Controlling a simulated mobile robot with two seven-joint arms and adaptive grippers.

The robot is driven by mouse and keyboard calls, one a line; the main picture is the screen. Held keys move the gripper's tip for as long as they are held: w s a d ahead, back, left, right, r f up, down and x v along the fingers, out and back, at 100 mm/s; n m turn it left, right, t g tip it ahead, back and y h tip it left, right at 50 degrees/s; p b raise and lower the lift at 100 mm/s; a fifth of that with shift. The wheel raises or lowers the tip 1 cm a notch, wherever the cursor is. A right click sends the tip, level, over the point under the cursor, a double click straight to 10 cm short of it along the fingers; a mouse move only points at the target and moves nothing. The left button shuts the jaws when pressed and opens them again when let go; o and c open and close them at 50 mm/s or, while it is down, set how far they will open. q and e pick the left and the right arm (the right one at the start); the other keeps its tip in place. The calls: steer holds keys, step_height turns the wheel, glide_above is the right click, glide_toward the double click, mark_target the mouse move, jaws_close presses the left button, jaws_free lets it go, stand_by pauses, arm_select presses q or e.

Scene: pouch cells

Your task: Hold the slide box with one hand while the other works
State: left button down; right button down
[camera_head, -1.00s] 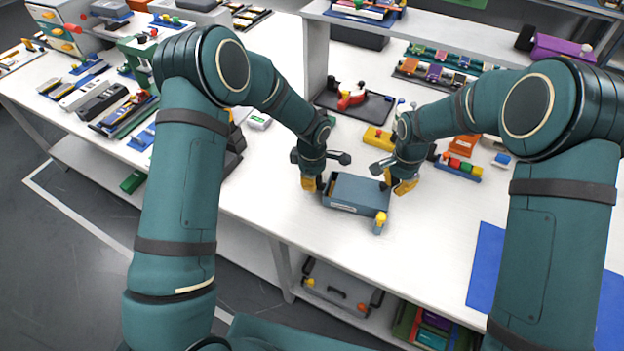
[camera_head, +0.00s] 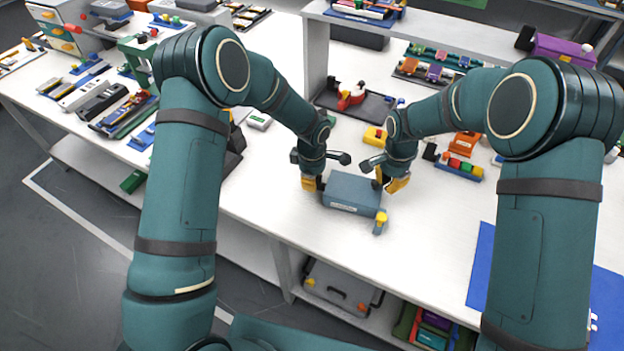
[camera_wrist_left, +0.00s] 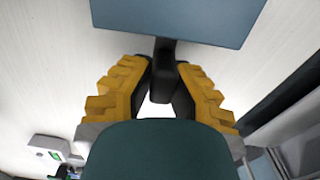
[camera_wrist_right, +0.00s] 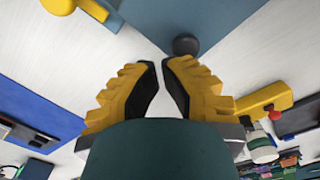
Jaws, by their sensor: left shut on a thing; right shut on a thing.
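The slide box (camera_head: 353,190) is blue-grey and lies on the white table between my grippers, its top covered by a flat lid. It also shows at the top of the left wrist view (camera_wrist_left: 185,18) and of the right wrist view (camera_wrist_right: 190,15). My left gripper (camera_head: 314,184) is at its left end, shut on a dark tab (camera_wrist_left: 165,80) that joins the box. My right gripper (camera_head: 390,183) is at its right end, shut at a dark round knob (camera_wrist_right: 186,44); the exact contact is partly hidden. The box's inside is hidden.
A small yellow-topped piece (camera_head: 380,222) stands close to the box's front right corner. A dark tray (camera_head: 370,106) with red parts and a yellow block (camera_head: 375,137) lie behind. A blue mat (camera_head: 484,265) lies at the right. The table in front of the box is clear.

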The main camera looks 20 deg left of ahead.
step_height(320, 180, up, 6)
steer(key=d, duration=0.1)
steer(key=shift+d, duration=0.2)
stand_by(0.4)
